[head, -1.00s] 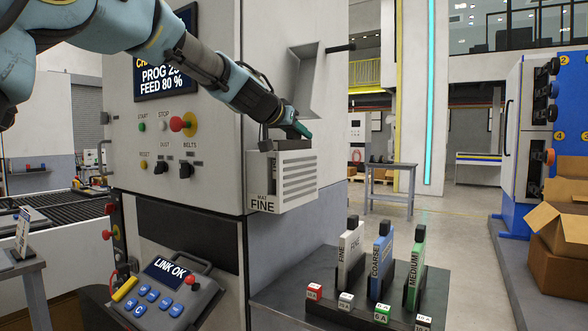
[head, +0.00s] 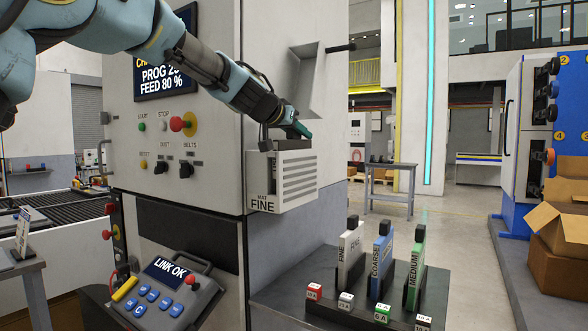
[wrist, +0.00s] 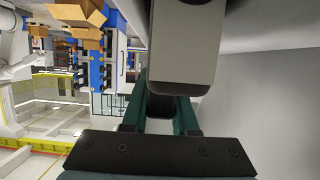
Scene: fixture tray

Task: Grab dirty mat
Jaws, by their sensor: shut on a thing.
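A pale slotted holder labelled MAT FINE (head: 283,183) is fixed to the machine's front corner. Its top shows a dark brownish part (head: 290,145), which I take to be the dirty mat's upper end; the rest is hidden inside. My gripper (head: 298,131) is at the top of the holder, reaching down from the upper left. In the wrist view my gripper (wrist: 160,108) has its green fingers closed on a dark piece, likely the mat's handle. A large grey block (wrist: 185,50) lies just beyond the fingers and hides what is behind it.
Below right, a dark rack (head: 385,292) holds upright mats: white FINE (head: 350,255), blue COARSE (head: 381,262) and green MEDIUM (head: 414,268). Small numbered cubes sit along its front. A control panel (head: 165,292) reads LINK OK.

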